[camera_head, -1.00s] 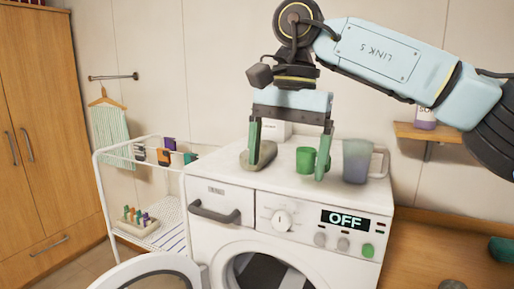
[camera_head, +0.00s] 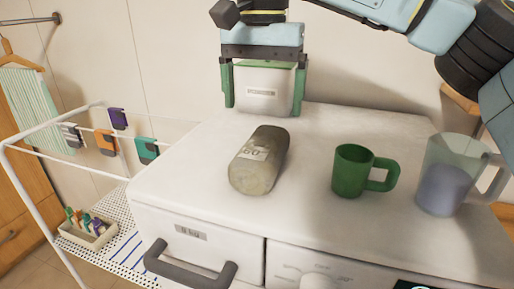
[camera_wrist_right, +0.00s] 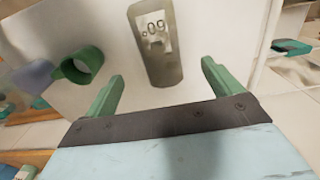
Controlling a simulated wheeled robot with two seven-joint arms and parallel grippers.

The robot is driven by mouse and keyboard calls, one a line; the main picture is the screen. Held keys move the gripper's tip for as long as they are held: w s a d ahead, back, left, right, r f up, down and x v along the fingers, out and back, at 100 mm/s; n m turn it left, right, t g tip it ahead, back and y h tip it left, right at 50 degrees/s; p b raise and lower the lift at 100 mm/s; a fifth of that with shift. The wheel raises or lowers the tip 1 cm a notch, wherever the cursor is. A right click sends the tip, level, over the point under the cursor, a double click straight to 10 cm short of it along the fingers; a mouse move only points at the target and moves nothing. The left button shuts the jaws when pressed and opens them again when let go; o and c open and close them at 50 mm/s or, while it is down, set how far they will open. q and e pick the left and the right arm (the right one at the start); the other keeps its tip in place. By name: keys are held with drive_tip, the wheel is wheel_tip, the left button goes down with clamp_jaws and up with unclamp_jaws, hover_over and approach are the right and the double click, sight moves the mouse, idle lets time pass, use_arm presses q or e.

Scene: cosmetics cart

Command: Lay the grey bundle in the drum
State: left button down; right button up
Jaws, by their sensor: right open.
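The grey bundle (camera_head: 260,162), a rolled grey-beige cloth with a printed label, lies on top of the white washing machine (camera_head: 200,185). It also shows in the right wrist view (camera_wrist_right: 160,62), just beyond and between the fingertips. My right gripper (camera_head: 264,108) is open and empty, its green fingers pointing down. In the head view it appears behind the bundle, in line with the powder box; its fingers (camera_wrist_right: 162,72) do not touch the bundle. The drum is out of view. My left gripper is not in view.
A green mug (camera_head: 352,171) and a clear measuring jug (camera_head: 446,180) stand right of the bundle. A white powder box (camera_head: 264,88) stands at the back. The machine's handle (camera_head: 190,268) is at the front. A white rack (camera_head: 48,140) with clips stands left.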

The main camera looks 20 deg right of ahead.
sight(262, 141)
drive_tip(key=f, duration=0.4)
drive_tip(key=shift+s+f, duration=0.25)
drive_tip(key=shift+f, duration=0.1)
drive_tip(key=shift+w+f, duration=0.1)
drive_tip(key=shift+f, duration=0.85)
wheel_tip(262, 141, down, 4)
drive_tip(key=shift+w+r+p, duration=0.1)
drive_tip(key=shift+r+p, duration=0.1)
drive_tip(key=shift+p, duration=0.1)
drive_tip(key=shift+f, duration=0.25)
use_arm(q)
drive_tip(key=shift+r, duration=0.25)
use_arm(e)
drive_tip(key=shift+c, duration=0.3)
drive_tip(key=c, duration=1.2)
